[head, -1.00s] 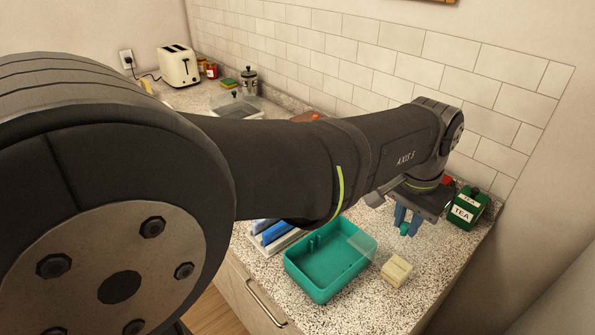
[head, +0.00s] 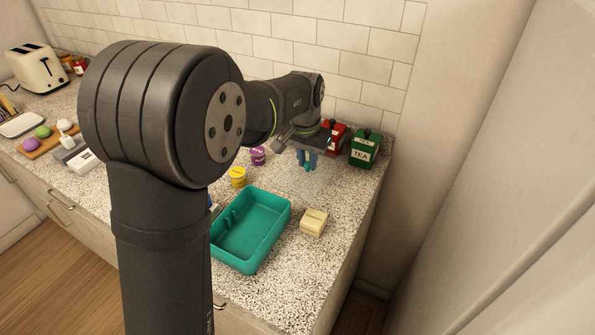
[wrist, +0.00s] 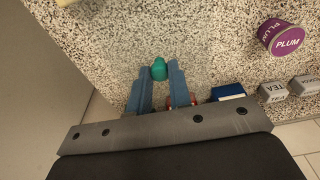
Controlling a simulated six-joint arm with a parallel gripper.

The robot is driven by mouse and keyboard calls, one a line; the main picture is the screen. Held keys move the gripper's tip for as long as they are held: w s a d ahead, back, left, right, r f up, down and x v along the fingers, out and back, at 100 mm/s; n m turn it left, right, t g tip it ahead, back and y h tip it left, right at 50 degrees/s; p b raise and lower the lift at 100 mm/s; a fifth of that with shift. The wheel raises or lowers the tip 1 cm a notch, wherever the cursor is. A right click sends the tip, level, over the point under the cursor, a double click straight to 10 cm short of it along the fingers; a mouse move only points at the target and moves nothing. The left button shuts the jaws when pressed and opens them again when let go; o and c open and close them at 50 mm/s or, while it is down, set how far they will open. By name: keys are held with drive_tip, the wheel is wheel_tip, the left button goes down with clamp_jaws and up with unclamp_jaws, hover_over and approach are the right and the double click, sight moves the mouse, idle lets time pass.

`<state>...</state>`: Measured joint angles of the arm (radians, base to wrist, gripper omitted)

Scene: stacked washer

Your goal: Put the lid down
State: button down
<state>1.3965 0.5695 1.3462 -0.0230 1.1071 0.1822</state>
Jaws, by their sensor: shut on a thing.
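My gripper (head: 307,163) is shut on the teal knob (wrist: 159,69) of a lid. The knob shows between the blue fingertips in the wrist view. The lid's plate (head: 303,184) seems clear and is hard to make out against the speckled counter; I cannot tell whether it touches the counter. The gripper is at the back right, in front of the red and green canisters. The teal tub (head: 262,226) stands open and empty-looking at the front, left of and nearer than the gripper.
A cream block (head: 313,222) sits right of the tub. A yellow pot (head: 238,177) and purple plum pot (head: 258,156) stand left of the gripper. A red canister (head: 335,138) and green tea canister (head: 364,149) stand by the wall. The counter's right edge is close.

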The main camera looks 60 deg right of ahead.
sight(298, 165)
drive_tip(key=w+f, duration=0.1)
drive_tip(key=w+d+f, duration=0.1)
drive_tip(key=w, duration=0.1)
drive_tip(key=shift+f, duration=2)
drive_tip(key=c, duration=1.3)
unclamp_jaws()
drive_tip(key=shift+f, duration=0.15)
drive_tip(key=r, duration=0.4)
drive_tip(key=a+r, duration=0.1)
drive_tip(key=r, duration=0.7)
drive_tip(key=shift+a+r, duration=0.15)
drive_tip(key=shift+a, duration=0.15)
